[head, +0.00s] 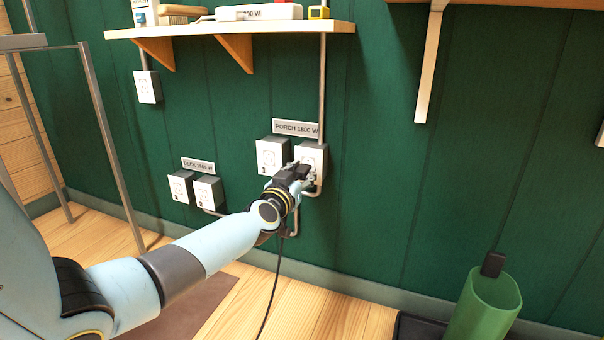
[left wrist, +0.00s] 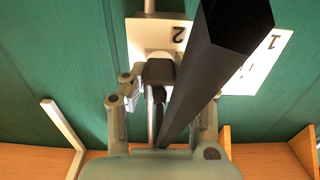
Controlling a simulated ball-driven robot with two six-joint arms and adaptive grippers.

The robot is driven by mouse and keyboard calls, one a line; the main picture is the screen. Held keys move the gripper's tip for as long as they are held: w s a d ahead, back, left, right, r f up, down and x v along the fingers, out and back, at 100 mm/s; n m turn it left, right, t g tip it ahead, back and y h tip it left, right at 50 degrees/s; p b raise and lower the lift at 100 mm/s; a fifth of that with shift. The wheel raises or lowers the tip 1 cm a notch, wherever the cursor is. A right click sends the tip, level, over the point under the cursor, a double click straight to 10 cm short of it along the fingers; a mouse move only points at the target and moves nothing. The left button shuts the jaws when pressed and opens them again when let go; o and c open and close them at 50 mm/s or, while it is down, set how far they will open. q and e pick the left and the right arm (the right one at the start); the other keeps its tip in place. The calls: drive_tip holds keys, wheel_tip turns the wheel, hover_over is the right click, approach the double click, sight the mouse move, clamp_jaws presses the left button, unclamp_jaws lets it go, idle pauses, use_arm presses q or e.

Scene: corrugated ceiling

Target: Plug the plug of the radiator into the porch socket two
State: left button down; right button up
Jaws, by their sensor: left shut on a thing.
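Two porch sockets sit side by side under a "PORCH 1800 W" label (head: 297,128). The right-hand box (head: 318,154) is behind my left gripper (head: 300,171), which partly covers it. In the left wrist view its plate (left wrist: 143,32) bears an upside-down "2". My left gripper is shut on the dark plug (left wrist: 160,72), held in front of that plate. I cannot tell whether the plug touches the socket or is in it. A black cable (head: 274,278) hangs from the gripper to the floor. The radiator is not identifiable. My right gripper is not in view.
Porch socket one (head: 269,154) is just left. Two deck sockets (head: 207,191) are lower left, and another socket (head: 147,87) is under the shelf (head: 290,27). A grey conduit runs beside socket two. A green container (head: 484,305) stands lower right.

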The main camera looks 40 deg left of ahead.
use_arm(q)
drive_tip(key=shift+w+a, duration=0.1)
drive_tip(key=shift+w, duration=0.35)
idle(0.3)
drive_tip(key=c, duration=0.9)
unclamp_jaws()
drive_tip(key=shift+s, duration=0.1)
drive_tip(key=v, duration=1.2)
